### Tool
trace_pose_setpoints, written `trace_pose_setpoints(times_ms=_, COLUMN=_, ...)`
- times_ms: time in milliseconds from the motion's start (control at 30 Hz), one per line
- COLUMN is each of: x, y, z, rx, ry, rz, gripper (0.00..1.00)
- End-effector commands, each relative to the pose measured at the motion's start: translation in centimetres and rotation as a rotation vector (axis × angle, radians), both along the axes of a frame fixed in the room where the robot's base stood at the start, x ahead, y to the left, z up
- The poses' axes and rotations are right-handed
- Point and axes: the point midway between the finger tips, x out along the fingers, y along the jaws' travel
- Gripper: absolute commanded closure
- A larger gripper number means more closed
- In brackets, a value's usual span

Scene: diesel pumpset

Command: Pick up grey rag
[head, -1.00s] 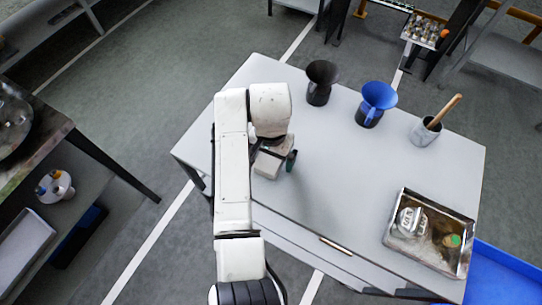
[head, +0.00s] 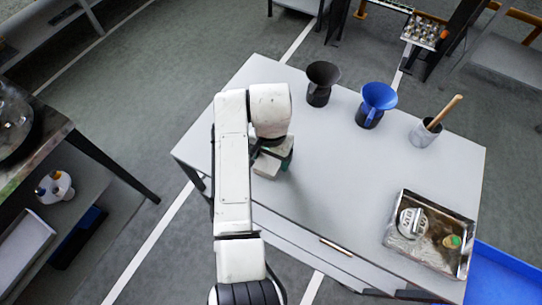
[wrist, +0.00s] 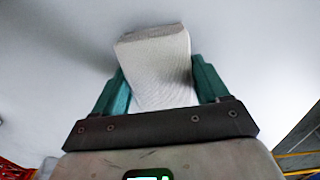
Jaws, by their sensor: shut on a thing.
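The grey rag (wrist: 157,60) is a pale, light grey folded piece with a fine weave and a darker far edge. It sits between the two green fingers of my gripper (wrist: 158,80) in the wrist view, and the gripper is shut on it. In the head view the rag (head: 265,166) shows as a small pale block below my gripper (head: 275,154), over the left part of the white table (head: 330,190). My arm and hand hide part of it there. I cannot tell whether the rag still touches the table.
A black funnel-topped jug (head: 319,88), a blue one (head: 374,104) and a grey pot with a wooden handle (head: 424,132) stand along the far side. A metal tray (head: 391,243) with parts lies at the right. The table's middle is clear.

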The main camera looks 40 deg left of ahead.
Motion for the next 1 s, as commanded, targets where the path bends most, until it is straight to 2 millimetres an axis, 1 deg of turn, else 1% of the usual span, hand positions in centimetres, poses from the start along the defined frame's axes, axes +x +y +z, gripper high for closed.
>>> trace_pose_setpoints(times_ms=167, x=0.1, y=0.1, z=0.9, rx=0.002, ry=-0.002, rz=0.0, gripper=0.56)
trace_pose_setpoints(times_ms=267, x=0.1, y=0.1, z=2.1, rx=0.004, ry=-0.003, rz=-0.001, gripper=0.56)
trace_pose_setpoints(times_ms=333, x=-0.1, y=0.2, z=3.3, rx=0.003, ry=-0.003, rz=0.002, gripper=0.56)
trace_pose_setpoints(times_ms=533, x=-3.3, y=0.4, z=6.8, rx=0.004, ry=-0.004, rz=0.003, gripper=0.56)
trace_pose_setpoints(times_ms=567, x=-3.7, y=0.4, z=7.6, rx=0.004, ry=-0.003, rz=0.003, gripper=0.56)
trace_pose_setpoints(times_ms=600, x=-4.3, y=0.4, z=8.7, rx=0.001, ry=-0.001, rz=0.003, gripper=0.56)
trace_pose_setpoints(times_ms=667, x=-5.0, y=0.4, z=9.7, rx=0.001, ry=0.0, rz=0.003, gripper=0.56)
trace_pose_setpoints(times_ms=900, x=-9.6, y=0.8, z=11.6, rx=0.0, ry=0.0, rz=0.006, gripper=0.56)
trace_pose_setpoints(times_ms=1000, x=-11.2, y=0.8, z=12.2, rx=0.0, ry=0.0, rz=0.004, gripper=0.56)
